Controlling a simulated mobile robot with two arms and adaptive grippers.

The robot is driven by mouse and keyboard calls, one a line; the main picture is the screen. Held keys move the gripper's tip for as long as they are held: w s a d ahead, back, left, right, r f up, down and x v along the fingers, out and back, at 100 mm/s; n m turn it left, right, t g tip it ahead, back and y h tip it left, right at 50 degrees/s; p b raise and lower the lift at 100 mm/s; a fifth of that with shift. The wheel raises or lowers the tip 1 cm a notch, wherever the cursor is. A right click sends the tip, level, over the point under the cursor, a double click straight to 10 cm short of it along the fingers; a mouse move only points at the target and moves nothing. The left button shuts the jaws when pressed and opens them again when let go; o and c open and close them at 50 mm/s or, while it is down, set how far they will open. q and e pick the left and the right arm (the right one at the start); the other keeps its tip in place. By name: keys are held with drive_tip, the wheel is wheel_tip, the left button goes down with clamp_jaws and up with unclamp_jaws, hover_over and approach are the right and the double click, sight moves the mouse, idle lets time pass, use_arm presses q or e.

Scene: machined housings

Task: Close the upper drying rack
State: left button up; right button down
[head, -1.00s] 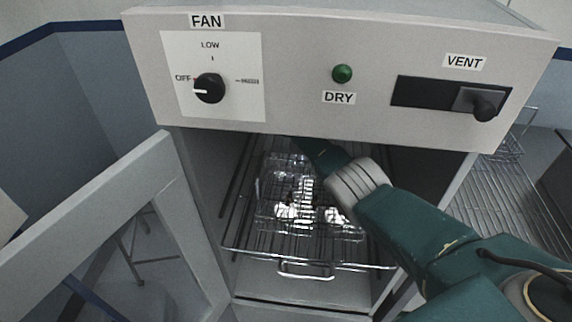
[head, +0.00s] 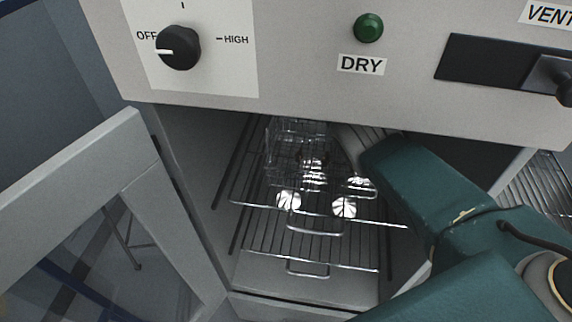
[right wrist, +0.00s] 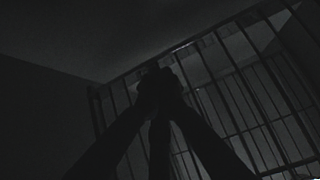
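The upper drying rack (head: 262,207) is a wire shelf inside the open cabinet, with its front rail and handle (head: 318,235) visible in the head view. Below it the lower rack (head: 262,257) shows its front rail and a small handle. My right arm reaches in from the right over the upper rack, and its gripper is hidden inside the cabinet in the head view. In the dark right wrist view, the right gripper (right wrist: 160,88) has its fingertips together, in front of wire bars (right wrist: 235,95). I cannot tell whether it touches them. My left gripper is not in view.
A wire basket (head: 285,135) and several shiny pale parts (head: 344,207) sit at the upper rack. The cabinet door (head: 75,190) stands open at the left. The control panel (head: 300,70) overhangs the opening. Another wire rack (head: 545,190) lies outside at the right.

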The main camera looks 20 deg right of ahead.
drive_tip(key=shift+w+r, duration=0.1)
drive_tip(key=shift+r, duration=0.35)
drive_tip(key=shift+a+r, duration=0.1)
drive_tip(key=shift+s+a+r, duration=0.25)
drive_tip(key=shift+s+r, duration=0.1)
drive_tip(key=shift+s, duration=0.25)
drive_tip(key=v, duration=1)
drive_tip(key=shift+f, duration=0.2)
drive_tip(key=shift+s+f, duration=0.1)
drive_tip(key=shift+s, duration=0.1)
